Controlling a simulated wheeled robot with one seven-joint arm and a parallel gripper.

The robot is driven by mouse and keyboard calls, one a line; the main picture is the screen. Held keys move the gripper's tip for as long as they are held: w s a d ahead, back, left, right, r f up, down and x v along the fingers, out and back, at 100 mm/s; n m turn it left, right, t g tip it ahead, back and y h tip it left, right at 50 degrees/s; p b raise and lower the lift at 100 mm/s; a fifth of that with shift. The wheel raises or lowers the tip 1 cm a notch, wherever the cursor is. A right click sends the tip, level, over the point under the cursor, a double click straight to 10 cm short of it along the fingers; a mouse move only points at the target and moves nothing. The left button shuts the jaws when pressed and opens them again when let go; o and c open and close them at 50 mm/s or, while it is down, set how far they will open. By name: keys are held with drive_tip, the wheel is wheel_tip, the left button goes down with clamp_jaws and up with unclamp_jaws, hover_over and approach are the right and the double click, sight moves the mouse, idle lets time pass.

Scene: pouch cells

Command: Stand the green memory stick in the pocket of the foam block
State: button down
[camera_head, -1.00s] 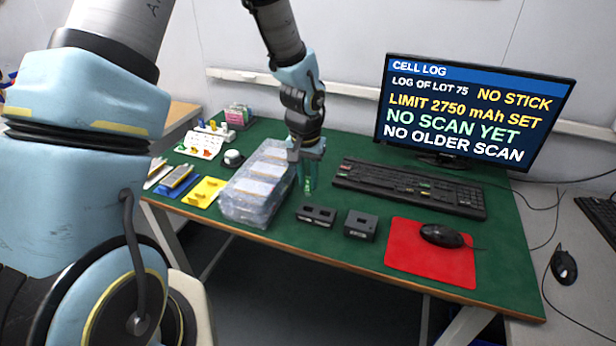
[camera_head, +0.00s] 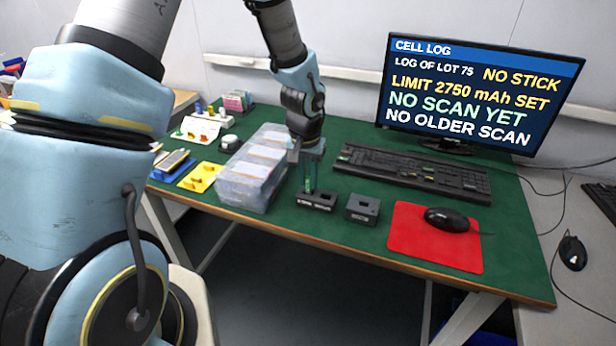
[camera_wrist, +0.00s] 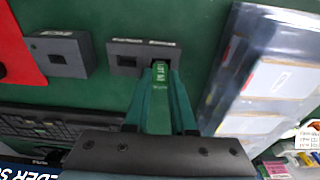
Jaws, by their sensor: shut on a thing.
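My gripper (camera_wrist: 160,95) is shut on the green memory stick (camera_wrist: 160,76), which has white lettering on its face; it points away from the wrist. In the wrist view the stick's far end meets the edge of a long dark block (camera_wrist: 128,47) with two openings, by the opening nearer the clear case. I cannot tell whether the tip is in that opening or above it. In the head view my gripper (camera_head: 310,165) is upright over the left part of this block (camera_head: 318,201). A smaller dark block (camera_head: 362,208) with one opening stands to its right.
A clear case (camera_head: 252,175) of cells stands close left of my gripper. A keyboard (camera_head: 415,172) lies behind and right; a red mat (camera_head: 430,245) with a mouse lies at the right. A yellow holder (camera_head: 201,177) is at the left. The monitor reads "NO STICK".

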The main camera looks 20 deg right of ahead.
drive_tip(key=shift+f, duration=0.4)
drive_tip(key=c, duration=0.7)
unclamp_jaws()
wheel_tip(320, 180, up, 11)
drive_tip(key=b, duration=0.2)
drive_tip(key=s+a+n, duration=0.1)
drive_tip(key=a+n, duration=0.1)
drive_tip(key=a, duration=0.8)
drive_tip(key=s+a+r+n, duration=0.1)
drive_tip(key=a+n, duration=0.2)
drive_tip(key=a, duration=0.7)
drive_tip(key=s+a+r+n, duration=0.1)
drive_tip(key=s+a+n, duration=0.1)
drive_tip(key=a, duration=0.8)
drive_tip(key=shift+t+y, duration=0.3)
drive_tip(key=shift+y, duration=0.1)
